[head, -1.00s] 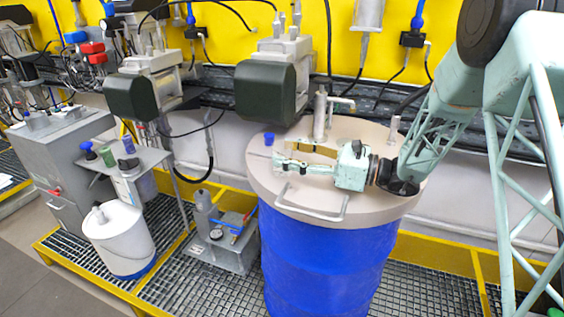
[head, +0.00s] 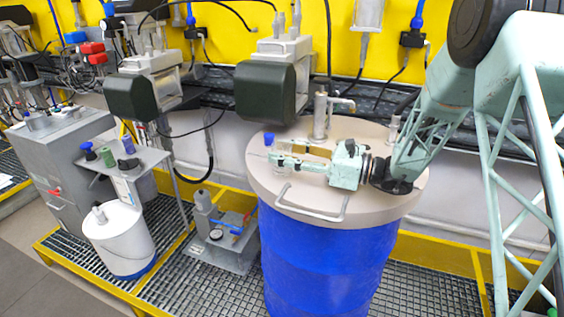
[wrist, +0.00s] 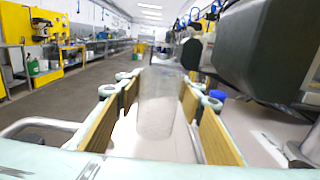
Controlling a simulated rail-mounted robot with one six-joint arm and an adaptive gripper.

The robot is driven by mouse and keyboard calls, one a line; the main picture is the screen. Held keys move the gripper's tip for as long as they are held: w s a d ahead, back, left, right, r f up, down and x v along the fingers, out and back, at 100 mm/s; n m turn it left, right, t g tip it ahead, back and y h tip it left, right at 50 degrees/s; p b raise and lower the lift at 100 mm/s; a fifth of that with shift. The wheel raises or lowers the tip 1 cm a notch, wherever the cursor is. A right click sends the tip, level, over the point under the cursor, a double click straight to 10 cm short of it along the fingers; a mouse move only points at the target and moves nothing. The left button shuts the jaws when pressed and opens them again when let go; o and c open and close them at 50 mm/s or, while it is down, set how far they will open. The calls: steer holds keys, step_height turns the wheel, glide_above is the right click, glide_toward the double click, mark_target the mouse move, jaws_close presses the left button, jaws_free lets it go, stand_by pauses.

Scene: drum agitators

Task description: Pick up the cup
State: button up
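The cup (wrist: 158,102) is a clear, see-through cylinder standing upright on the beige drum lid in the wrist view. My gripper (head: 272,151) lies low and level over the lid, pointing left. In the wrist view its two fingers (wrist: 160,88), with wood-coloured inner pads, are spread on either side of the cup.
The lid (head: 400,203) covers a blue drum (head: 325,260) and has a metal handle (head: 312,212) in front. A blue cap (head: 268,139) sits near the fingertips. A dark motor (head: 265,92) hangs above, and a metal fitting (head: 320,115) stands behind the gripper.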

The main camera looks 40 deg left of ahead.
steer(key=shift+c, duration=1)
steer(key=shift+r, duration=0.15)
steer(key=shift+r, duration=1.65)
steer(key=s+d+r, duration=0.1)
steer(key=s+d, duration=1)
steer(key=shift+d+r, duration=0.2)
steer(key=shift+d, duration=0.1)
steer(key=shift+w, duration=0.1)
